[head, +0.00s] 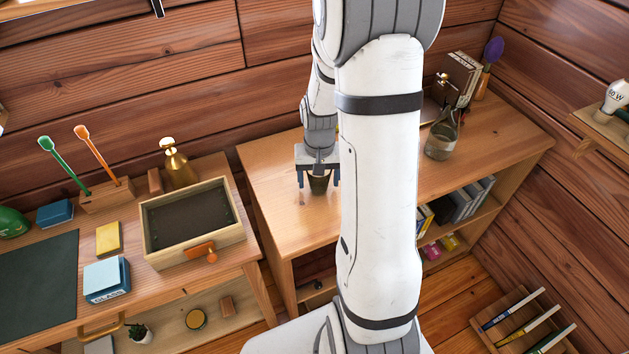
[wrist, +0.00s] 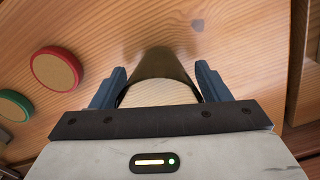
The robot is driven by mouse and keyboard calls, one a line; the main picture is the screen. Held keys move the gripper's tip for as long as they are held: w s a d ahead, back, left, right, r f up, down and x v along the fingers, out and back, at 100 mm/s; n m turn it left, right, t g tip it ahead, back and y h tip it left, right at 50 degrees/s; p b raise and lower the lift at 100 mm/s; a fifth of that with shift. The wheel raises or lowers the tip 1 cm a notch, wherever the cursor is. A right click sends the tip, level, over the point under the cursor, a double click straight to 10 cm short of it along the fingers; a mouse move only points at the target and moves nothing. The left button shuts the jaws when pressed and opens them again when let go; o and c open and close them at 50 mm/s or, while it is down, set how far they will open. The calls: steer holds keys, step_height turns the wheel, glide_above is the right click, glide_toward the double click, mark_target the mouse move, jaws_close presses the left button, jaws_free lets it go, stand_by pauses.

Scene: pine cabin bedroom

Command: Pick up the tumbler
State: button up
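The tumbler (head: 319,184) is a small dark cup standing on the wooden desk (head: 272,205), partly covered by my gripper in the head view. In the wrist view the tumbler (wrist: 160,66) shows as a dark, glossy wall around a pale tan round area. My gripper (head: 318,182) points down over it, with one finger on each side. The fingers are spread, and in the head view small gaps show between them and the cup. In the wrist view my gripper (wrist: 160,80) has its blue-grey fingers close beside the tumbler's sides.
In the wrist view a red-rimmed disc (wrist: 57,68) and a green-rimmed disc (wrist: 12,105) lie left of the tumbler. A glass flask (head: 441,138) stands farther right on the desk. An open wooden box (head: 240,232) sits on the left table. My arm hides the middle of the desk.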

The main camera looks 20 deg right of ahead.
steer(key=c, duration=0.9)
